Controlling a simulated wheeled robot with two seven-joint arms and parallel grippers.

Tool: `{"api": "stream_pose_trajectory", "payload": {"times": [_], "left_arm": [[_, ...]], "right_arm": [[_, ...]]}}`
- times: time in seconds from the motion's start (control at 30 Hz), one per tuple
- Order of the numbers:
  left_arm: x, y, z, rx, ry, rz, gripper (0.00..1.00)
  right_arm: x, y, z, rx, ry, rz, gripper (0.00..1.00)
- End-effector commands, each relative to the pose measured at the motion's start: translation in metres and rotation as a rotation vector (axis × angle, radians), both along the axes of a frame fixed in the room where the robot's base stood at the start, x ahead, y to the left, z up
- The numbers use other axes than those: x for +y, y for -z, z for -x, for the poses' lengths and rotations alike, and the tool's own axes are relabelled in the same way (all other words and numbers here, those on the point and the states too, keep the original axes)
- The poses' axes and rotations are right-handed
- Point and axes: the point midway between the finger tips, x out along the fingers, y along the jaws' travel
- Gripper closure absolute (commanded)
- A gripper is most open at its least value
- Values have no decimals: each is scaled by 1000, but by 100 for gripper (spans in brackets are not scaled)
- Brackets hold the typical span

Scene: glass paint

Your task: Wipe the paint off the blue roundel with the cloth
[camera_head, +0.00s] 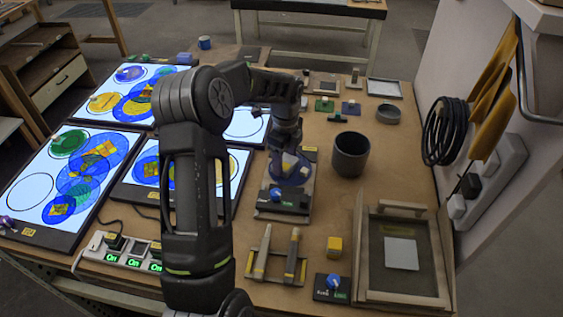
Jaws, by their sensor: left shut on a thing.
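The blue roundel (303,174) lies on a small stand with a blue knob, right of the picture's middle. My left arm rises from the bottom and bends over to the right. My left gripper (288,151) points down over the roundel, and its fingers are shut. A small yellowish patch (288,165) shows at the fingertips against the blue glass; I cannot tell whether it is paint or cloth. The cloth in the jaws is mostly hidden, as is part of the roundel. My right gripper is not in view.
A dark round pot (350,154) stands close to the right of the stand. A wooden tray (436,262) holds a pale square at the right front. A rack (275,266) and a yellow block (334,246) stand in front. Light panels with coloured roundels (90,150) fill the left.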

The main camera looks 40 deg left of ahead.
Motion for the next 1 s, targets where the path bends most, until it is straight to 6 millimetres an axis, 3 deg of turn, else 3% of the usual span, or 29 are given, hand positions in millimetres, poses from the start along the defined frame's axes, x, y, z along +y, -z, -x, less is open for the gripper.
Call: {"api": "stream_pose_trajectory", "payload": {"times": [0.17, 0.57, 1.0], "left_arm": [[1, 0, -10, 0, 0, 0, 70], [1, 0, -12, 0, 0, 1, 70], [5, -1, -43, 0, 0, 0, 70]], "right_arm": [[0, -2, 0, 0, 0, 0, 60], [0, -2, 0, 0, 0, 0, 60], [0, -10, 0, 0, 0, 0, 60]]}}
